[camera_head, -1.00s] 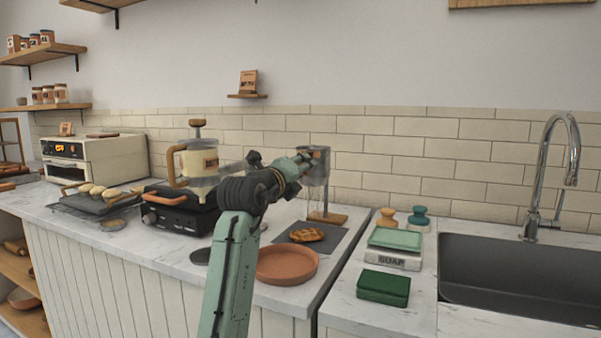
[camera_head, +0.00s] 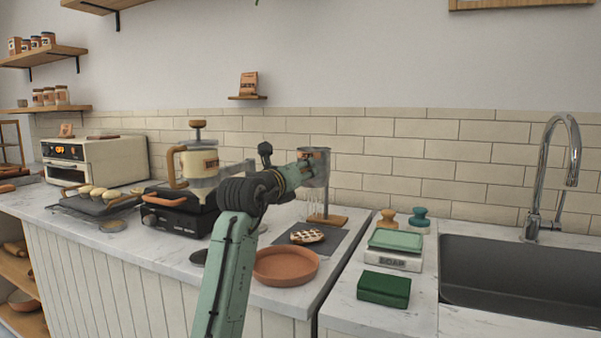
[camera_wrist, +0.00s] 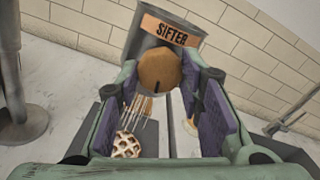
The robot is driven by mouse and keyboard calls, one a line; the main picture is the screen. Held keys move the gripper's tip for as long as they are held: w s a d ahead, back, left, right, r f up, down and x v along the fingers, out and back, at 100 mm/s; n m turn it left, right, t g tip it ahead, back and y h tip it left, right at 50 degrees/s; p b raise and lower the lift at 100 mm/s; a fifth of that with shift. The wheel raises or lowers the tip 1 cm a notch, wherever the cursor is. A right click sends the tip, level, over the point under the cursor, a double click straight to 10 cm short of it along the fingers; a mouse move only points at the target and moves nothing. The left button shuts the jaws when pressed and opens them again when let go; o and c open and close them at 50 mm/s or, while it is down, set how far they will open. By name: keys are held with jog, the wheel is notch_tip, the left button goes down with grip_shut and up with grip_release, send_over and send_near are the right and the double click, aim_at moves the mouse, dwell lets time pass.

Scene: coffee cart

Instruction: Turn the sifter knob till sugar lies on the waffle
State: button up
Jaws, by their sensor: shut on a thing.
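The sifter is a grey metal cylinder (camera_head: 319,171) on a stand with a wooden base (camera_head: 330,219); in the wrist view it carries an orange SIFTER label (camera_wrist: 171,31). Its round brown knob (camera_wrist: 160,69) sits between the purple pads of my gripper (camera_wrist: 165,88), which is shut on it. In the head view my gripper (camera_head: 304,167) reaches the sifter from the left. The waffle (camera_head: 306,236) lies on a dark mat (camera_head: 335,240) below the sifter. White sugar covers much of its top, also in the wrist view (camera_wrist: 126,146). Pale streaks fall from the sifter above it.
A terracotta plate (camera_head: 285,267) stands in front of the mat. A waffle iron (camera_head: 178,218) and a large dispenser (camera_head: 198,160) are to the left. A soap scale (camera_head: 394,252), a green block (camera_head: 384,289) and a sink (camera_head: 510,275) are to the right.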

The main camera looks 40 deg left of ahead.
jog(key=shift+f, duration=0.1)
jog(key=o, duration=1.2)
jog(key=shift+c, duration=0.2)
jog(key=v, duration=1.2)
